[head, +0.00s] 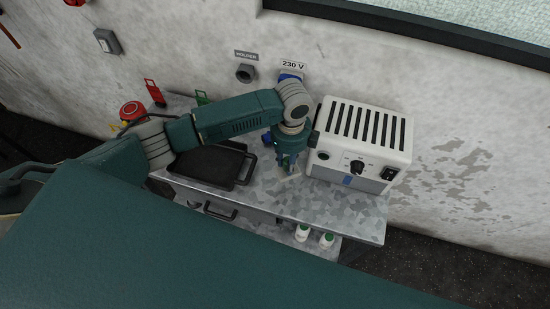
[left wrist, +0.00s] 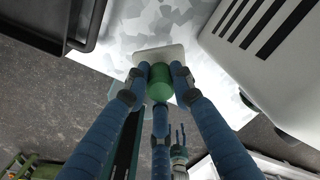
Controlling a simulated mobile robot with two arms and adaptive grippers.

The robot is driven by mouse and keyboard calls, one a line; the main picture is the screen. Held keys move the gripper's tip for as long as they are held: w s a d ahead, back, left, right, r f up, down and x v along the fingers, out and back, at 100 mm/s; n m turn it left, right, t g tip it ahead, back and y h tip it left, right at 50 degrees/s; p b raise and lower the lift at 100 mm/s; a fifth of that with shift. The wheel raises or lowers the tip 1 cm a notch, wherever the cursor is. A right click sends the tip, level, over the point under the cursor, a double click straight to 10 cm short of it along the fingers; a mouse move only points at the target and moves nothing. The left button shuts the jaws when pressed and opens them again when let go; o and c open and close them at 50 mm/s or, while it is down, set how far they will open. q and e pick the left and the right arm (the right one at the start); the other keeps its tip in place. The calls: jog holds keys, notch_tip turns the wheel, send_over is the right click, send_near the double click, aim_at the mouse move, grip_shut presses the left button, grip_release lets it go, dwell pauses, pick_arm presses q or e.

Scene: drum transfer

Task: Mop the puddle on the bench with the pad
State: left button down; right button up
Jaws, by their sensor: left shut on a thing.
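My left gripper (head: 287,165) points down over the metal bench (head: 325,205), between the black tray and the white box. In the left wrist view its blue fingers (left wrist: 159,80) are shut on the green knob of the pad (left wrist: 160,54). The pad's pale, flat base shows beyond the fingertips, and in the head view (head: 290,178) it is at or just above the bench top; I cannot tell if it touches. I cannot make out a puddle in the head view.
The white box (head: 362,143) with a dial and slots stands close right of the gripper. The black tray (head: 210,164) lies to the left. A red button (head: 132,111) is farther left. White bottles (head: 326,240) stand below the front edge. The bench's right front is clear.

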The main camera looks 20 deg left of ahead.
pick_arm(q)
jog(key=shift+r, duration=1)
jog(key=s+a, duration=0.5)
jog(key=s, duration=0.1)
jog(key=shift+s, duration=0.15)
